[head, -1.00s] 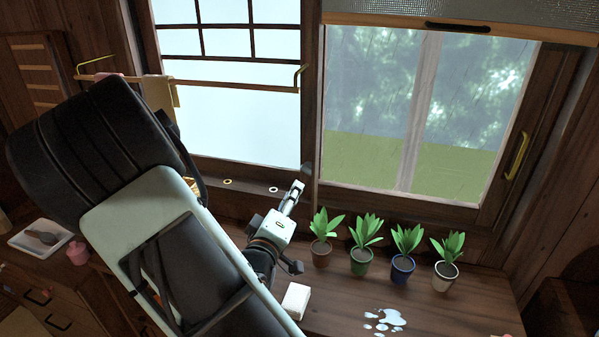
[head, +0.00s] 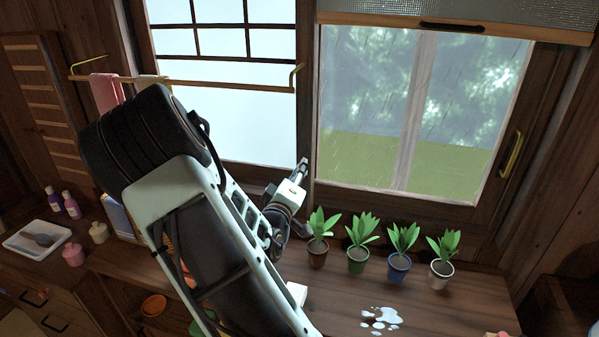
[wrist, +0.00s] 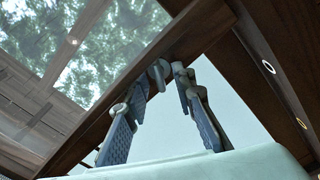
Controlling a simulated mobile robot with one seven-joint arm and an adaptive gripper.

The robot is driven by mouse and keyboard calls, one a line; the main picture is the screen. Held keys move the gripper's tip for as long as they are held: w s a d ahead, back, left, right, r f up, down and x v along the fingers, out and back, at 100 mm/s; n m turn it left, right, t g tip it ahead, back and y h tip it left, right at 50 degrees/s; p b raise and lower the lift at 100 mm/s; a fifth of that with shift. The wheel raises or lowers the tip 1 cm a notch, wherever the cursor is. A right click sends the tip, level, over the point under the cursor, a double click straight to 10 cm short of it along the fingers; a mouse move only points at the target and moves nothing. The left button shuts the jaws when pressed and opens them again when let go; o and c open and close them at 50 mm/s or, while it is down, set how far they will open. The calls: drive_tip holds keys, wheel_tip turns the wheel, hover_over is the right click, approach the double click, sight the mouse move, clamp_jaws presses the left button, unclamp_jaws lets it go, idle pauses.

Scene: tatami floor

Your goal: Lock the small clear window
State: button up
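The small clear window (head: 465,110) is at the right in the head view, with trees and rain behind the glass. My gripper (head: 303,166) is at the wooden post left of this window, seen from behind. In the wrist view, a grey latch-like piece (wrist: 157,74) sits on the wooden frame. My gripper's two fingers (wrist: 160,84) are apart, with this piece at their tips, between them or just beyond. I cannot tell whether either finger touches it. In the head view the piece is hidden by my gripper.
Several potted plants (head: 358,240) stand on the wooden counter (head: 450,310) just right of my gripper, near a puddle (head: 381,317).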

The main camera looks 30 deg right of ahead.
drive_tip(key=shift+c, duration=0.5)
clamp_jaws()
drive_tip(key=shift+n+p, duration=0.3)
drive_tip(key=shift+f+n+p, duration=0.15)
drive_tip(key=shift+n+p, duration=1.25)
drive_tip(key=shift+n, duration=1.2)
drive_tip(key=shift+o, duration=0.5)
unclamp_jaws()
